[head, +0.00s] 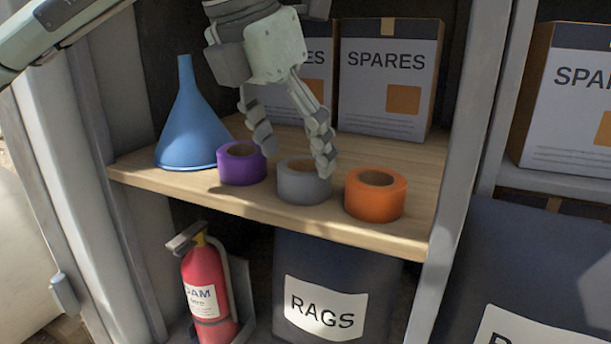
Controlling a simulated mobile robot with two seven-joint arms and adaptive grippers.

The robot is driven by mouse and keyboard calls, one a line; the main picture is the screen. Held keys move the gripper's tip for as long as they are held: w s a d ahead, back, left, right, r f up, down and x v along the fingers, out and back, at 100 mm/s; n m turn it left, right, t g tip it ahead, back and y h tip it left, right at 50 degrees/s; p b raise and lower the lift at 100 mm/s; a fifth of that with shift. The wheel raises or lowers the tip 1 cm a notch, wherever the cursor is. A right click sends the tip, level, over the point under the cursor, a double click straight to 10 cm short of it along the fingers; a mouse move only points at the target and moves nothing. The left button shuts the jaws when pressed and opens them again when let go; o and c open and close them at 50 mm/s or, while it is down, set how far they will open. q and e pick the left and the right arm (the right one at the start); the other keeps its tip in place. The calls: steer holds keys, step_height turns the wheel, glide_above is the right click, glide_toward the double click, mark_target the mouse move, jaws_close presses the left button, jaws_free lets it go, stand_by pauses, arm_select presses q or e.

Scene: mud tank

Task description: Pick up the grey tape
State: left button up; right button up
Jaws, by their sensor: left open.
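The grey tape (303,186) is a roll lying flat near the front edge of the wooden shelf, between a purple tape roll and an orange one. My left gripper (297,164) reaches down from above with its fingers spread. One finger is over the right part of the grey tape and hides some of its rim. The other finger is by the right side of the purple tape. I cannot tell whether either finger touches a roll. The gripper holds nothing. My right gripper is not in view.
The purple tape (240,168) and orange tape (375,198) stand close on either side. A blue funnel (190,125) is at the left. A SPARES box (388,85) stands behind. Below are a red extinguisher (207,285) and a RAGS bin (335,260). The shelf's front edge (270,212) is near.

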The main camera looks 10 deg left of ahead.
mark_target(302, 166)
arm_select(q)
steer(key=shift+x, duration=1.95)
steer(key=shift+d+r, duration=0.1)
steer(key=c, duration=0.9)
steer(key=shift+c, duration=0.2)
steer(key=shift+r, duration=0.1)
